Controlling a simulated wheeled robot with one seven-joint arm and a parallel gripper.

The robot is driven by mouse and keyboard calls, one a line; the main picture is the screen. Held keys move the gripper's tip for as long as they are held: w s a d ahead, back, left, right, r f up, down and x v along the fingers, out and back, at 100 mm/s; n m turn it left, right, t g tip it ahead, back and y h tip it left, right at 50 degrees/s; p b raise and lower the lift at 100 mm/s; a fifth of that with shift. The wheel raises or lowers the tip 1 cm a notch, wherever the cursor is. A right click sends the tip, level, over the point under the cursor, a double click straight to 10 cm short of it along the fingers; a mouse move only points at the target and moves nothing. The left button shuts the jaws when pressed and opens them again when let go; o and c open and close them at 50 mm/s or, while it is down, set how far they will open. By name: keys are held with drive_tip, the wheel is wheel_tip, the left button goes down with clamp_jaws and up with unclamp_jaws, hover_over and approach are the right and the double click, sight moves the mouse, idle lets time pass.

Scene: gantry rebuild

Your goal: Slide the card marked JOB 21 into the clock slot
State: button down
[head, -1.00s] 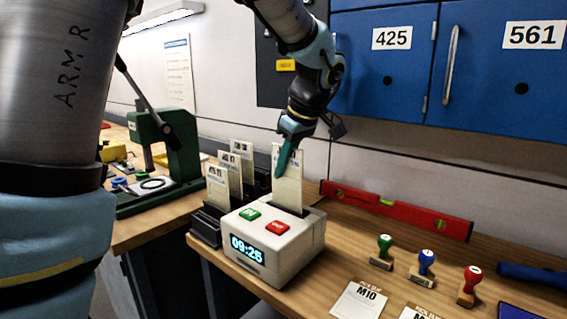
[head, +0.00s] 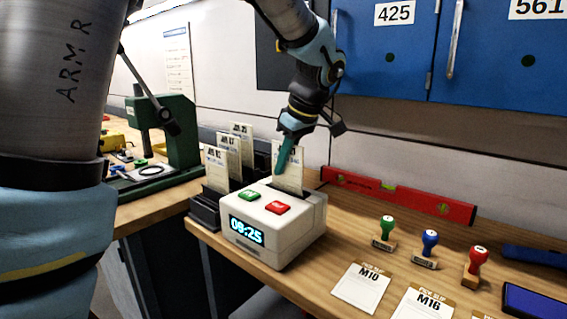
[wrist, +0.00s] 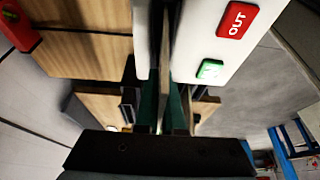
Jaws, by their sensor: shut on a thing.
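The white time clock (head: 271,232) stands on the wooden bench, showing 09:25, with a green and a red button on top. A pale card (head: 291,168) stands upright with its lower end in the slot at the back of the clock's top. My gripper (head: 284,160) is shut on this card near its upper part. The card's marking is too small to read. In the wrist view, my gripper's teal fingers (wrist: 162,105) are beside the clock (wrist: 205,45), with the card seen nearly edge-on between them.
A dark rack (head: 205,211) with several cards (head: 217,165) stands left of the clock. A red level (head: 398,195) lies behind at right. Green, blue and red stamps (head: 430,250) and pick slips (head: 361,287) are at front right. A green press (head: 183,140) stands at left.

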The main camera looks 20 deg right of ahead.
drive_tip(key=c, duration=0.9)
unclamp_jaws()
drive_tip(key=shift+c, duration=0.2)
drive_tip(key=b+v, duration=0.1)
drive_tip(key=v, duration=0.9)
drive_tip(key=shift+s+r+b, duration=0.25)
drive_tip(key=shift+r+b, duration=0.1)
